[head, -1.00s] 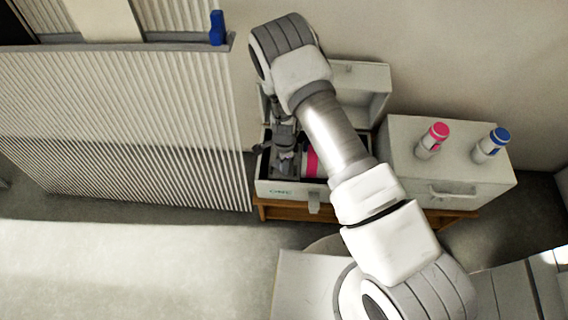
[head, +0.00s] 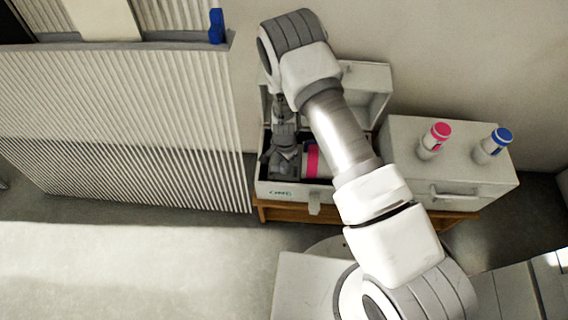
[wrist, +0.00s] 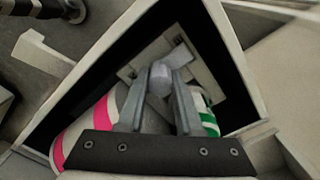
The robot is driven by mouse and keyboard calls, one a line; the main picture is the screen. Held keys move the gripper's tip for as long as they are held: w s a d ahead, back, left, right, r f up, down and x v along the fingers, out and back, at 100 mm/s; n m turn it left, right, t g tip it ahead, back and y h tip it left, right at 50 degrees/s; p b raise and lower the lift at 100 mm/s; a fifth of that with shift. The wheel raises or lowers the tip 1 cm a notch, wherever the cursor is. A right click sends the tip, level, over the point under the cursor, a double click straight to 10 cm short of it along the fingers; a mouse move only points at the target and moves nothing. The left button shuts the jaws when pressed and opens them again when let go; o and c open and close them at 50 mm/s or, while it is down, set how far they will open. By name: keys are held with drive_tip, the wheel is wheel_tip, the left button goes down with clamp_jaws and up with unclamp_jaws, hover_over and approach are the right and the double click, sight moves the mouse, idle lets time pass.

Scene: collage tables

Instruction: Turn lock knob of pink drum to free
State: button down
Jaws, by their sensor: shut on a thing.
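The pink drum (head: 312,160) lies inside an open grey case (head: 266,186); its pink and white bands also show at the lower left in the wrist view (wrist: 88,130), partly behind my gripper. My gripper (head: 284,166) points down into the case, left of the pink drum. In the wrist view my gripper's two fingers (wrist: 158,95) are shut on a grey lock knob (wrist: 160,80). A light bar sticks out from the knob toward the upper right, over a pale plate (wrist: 196,72). The knob's marks cannot be read.
A green-banded drum (wrist: 208,118) shows right of my fingers. The case walls stand close around. A closed grey box (head: 400,165) at the right carries a pink-capped bottle (head: 434,140) and a blue-capped bottle (head: 492,146). A ribbed panel (head: 120,130) stands at the left.

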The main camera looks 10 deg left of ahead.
drive_tip(key=c, duration=0.6)
unclamp_jaws()
wheel_tip(320, 180, up, 18)
drive_tip(key=p, duration=0.5)
drive_tip(key=shift+f, duration=0.25)
